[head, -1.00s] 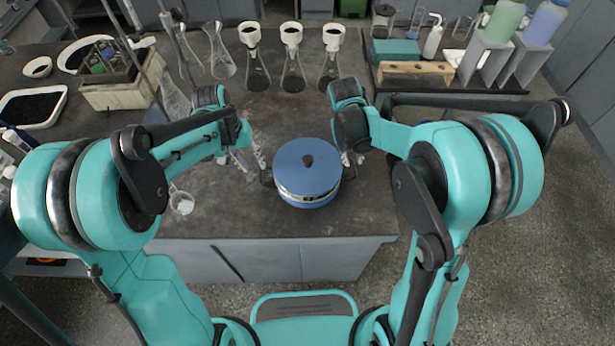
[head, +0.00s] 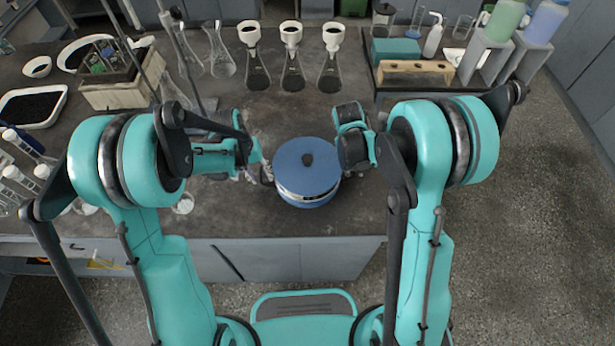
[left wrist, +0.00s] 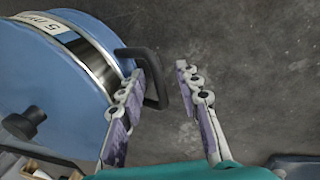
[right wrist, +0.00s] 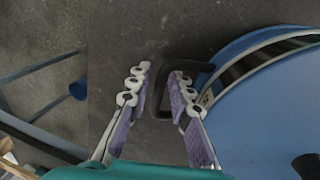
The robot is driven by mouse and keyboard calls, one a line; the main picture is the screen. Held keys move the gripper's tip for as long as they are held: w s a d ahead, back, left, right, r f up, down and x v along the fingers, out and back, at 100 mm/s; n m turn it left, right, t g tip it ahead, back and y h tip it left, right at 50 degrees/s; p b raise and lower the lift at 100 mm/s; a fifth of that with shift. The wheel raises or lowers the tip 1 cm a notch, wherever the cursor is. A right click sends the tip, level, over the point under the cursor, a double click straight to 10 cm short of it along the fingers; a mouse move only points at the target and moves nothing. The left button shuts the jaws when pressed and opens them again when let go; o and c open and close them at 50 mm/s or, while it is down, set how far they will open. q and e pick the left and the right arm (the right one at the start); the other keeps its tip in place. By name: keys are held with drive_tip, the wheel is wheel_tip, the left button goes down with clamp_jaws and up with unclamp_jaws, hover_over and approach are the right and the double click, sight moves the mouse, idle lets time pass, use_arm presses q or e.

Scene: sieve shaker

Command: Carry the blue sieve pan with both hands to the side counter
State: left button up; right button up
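The blue sieve pan (head: 308,182), with a blue lid, dark knob and silver band, stands upright on the dark bench. My left gripper (head: 262,172) is at its left side; in the left wrist view its open fingers (left wrist: 163,72) are on either side of the pan's dark handle (left wrist: 156,92). My right gripper (head: 346,164) is at the right side, partly hidden by its arm. In the right wrist view its open fingers (right wrist: 160,72) straddle the other dark handle (right wrist: 166,100). I see no grip on either handle.
Several flasks with funnels (head: 290,70) stand behind the pan. A wooden box (head: 112,92) and a metal stand are at the left. A tray with a wooden rack (head: 415,73) and bottles is at the back right. The bench around the pan's front is clear.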

use_arm(q)
drive_tip(key=c, duration=0.4)
use_arm(e)
drive_tip(key=c, duration=0.4)
use_arm(q)
clamp_jaws()
use_arm(e)
clamp_jaws()
use_arm(q)
drive_tip(key=shift+r, duration=0.1)
use_arm(e)
drive_tip(key=shift+r, duration=0.1)
